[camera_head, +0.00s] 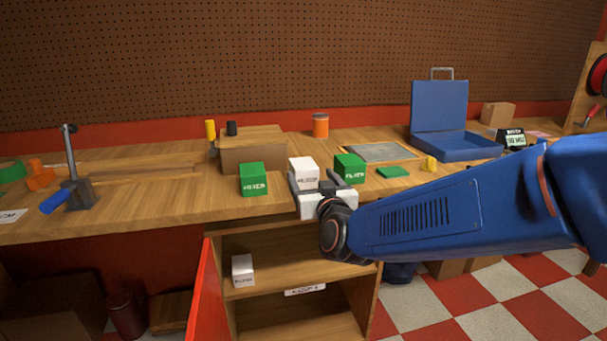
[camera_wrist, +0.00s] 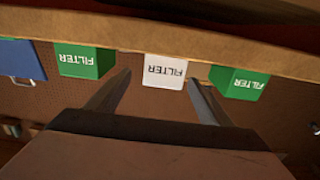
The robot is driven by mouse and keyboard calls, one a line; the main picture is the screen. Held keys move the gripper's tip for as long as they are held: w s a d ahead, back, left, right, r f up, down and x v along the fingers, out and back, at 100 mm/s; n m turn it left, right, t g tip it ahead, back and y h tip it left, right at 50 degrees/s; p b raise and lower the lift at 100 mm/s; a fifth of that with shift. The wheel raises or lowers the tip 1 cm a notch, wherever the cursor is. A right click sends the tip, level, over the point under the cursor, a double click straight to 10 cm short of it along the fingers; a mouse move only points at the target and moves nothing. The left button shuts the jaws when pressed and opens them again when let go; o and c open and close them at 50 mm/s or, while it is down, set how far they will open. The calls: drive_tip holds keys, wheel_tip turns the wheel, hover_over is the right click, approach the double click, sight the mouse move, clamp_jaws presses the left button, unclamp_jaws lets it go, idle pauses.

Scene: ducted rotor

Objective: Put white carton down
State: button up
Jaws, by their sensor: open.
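A white carton (camera_head: 304,171) marked FILTER stands on the wooden bench near its front edge, between two green cartons. In the wrist view, which is upside down, the white carton (camera_wrist: 165,72) appears between my fingertips, with a gap visible on each side. My gripper (camera_head: 320,188) is open at the bench's front edge, its fingers pointing at the carton. The fingers also show apart in the wrist view (camera_wrist: 158,82). The gripper hides the lower front of the carton in the head view.
Green cartons stand left (camera_head: 253,179) and right (camera_head: 349,167) of the white one. Another white carton (camera_head: 243,270) sits on the cabinet shelf below, beside an open red door (camera_head: 206,300). A blue case (camera_head: 440,110) stands open at right.

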sight(303, 168)
drive_tip(key=shift+a+x, duration=0.15)
drive_tip(key=shift+x, duration=1.6)
drive_tip(key=shift+a+x, duration=0.15)
drive_tip(key=shift+x, duration=1.55)
drive_tip(key=shift+f, duration=0.1)
drive_tip(key=c, duration=1.3)
drive_tip(key=shift+c, duration=0.2)
